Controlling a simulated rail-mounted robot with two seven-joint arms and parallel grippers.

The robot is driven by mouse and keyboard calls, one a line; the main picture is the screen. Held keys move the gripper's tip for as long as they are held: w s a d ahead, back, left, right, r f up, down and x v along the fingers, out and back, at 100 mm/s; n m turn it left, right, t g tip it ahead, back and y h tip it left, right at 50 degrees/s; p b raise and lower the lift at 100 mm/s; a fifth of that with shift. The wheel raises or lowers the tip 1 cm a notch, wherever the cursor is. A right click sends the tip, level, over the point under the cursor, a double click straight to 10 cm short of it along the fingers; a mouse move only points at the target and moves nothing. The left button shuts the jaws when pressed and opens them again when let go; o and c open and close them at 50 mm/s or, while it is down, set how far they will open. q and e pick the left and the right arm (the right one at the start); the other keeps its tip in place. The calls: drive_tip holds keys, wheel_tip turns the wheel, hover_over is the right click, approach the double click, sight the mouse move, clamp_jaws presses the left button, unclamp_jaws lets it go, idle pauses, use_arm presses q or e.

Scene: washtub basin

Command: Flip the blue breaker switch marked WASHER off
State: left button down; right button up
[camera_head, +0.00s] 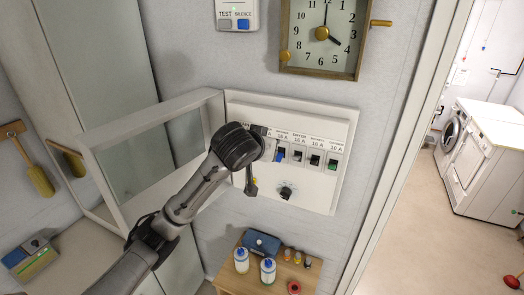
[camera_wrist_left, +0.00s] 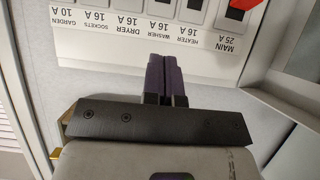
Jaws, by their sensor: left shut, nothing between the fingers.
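The breaker panel (camera_head: 320,195) is on the wall with its cover swung open to the left. The blue WASHER switch (camera_head: 280,156) sits in the breaker row, left of the DRYER switch. The WASHER label (camera_wrist_left: 157,33) reads upside down in the left wrist view, where its switch (camera_wrist_left: 161,8) is cut by the top edge. My left gripper (camera_head: 252,190) is in front of the panel's left part, hiding breakers there. Its fingers (camera_wrist_left: 165,58) are shut and empty, in line with the WASHER label; I cannot tell their distance from the panel. My right gripper is not in view.
The red MAIN switch (camera_wrist_left: 240,4) and a green GARDEN switch (camera_head: 333,165) flank the row. A dark knob (camera_head: 287,191) sits below. The open cover (camera_head: 150,105) stands beside my left arm. A clock (camera_head: 322,35) hangs above; a small table (camera_head: 230,270) holds bottles.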

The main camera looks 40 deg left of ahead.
use_arm(q)
drive_tip(key=shift+v, duration=1)
drive_tip(key=shift+f, duration=0.1)
